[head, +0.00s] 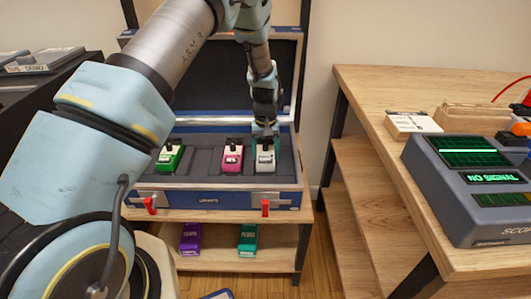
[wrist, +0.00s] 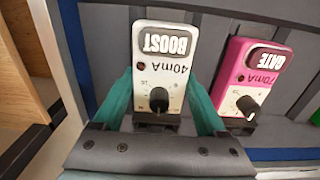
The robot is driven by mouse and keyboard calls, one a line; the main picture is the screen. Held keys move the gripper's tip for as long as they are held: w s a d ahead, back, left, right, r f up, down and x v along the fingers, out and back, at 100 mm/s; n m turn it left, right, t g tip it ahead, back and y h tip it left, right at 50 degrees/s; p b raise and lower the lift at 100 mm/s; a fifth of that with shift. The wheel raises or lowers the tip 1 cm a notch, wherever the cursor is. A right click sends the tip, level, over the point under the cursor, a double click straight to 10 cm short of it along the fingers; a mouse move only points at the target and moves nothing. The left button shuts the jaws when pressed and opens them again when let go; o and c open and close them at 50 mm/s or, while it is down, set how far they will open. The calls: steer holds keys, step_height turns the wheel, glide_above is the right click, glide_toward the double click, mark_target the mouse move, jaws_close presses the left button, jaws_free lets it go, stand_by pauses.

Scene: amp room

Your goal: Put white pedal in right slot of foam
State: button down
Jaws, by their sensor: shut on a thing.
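The white pedal (head: 265,160), labelled BOOST, is at the right slot of the dark foam (head: 203,160) in the open blue case. It looks upright and in line with the other pedals; whether it rests on the slot bottom is hidden. My gripper (head: 265,132) reaches down from above and is shut on it. In the wrist view, the teal fingers of my gripper (wrist: 163,95) press on both sides of the white pedal (wrist: 165,62), near its knob end.
Purple (head: 190,238) and teal (head: 248,240) pedals lie on the shelf below. A wooden bench (head: 370,95) with a scope (head: 465,185) stands at right.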

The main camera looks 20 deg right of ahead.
steer(key=shift+s+a+f, duration=0.1)
steer(key=shift+s+f, duration=0.05)
steer(key=shift+f, duration=0.45)
stand_by(0.4)
steer(key=shift+c, duration=1.1)
jaws_free()
steer(key=shift+c, duration=0.3)
steer(key=shift+r, duration=0.1)
steer(key=shift+r+p, duration=2.4)
steer(key=shift+r, duration=1.15)
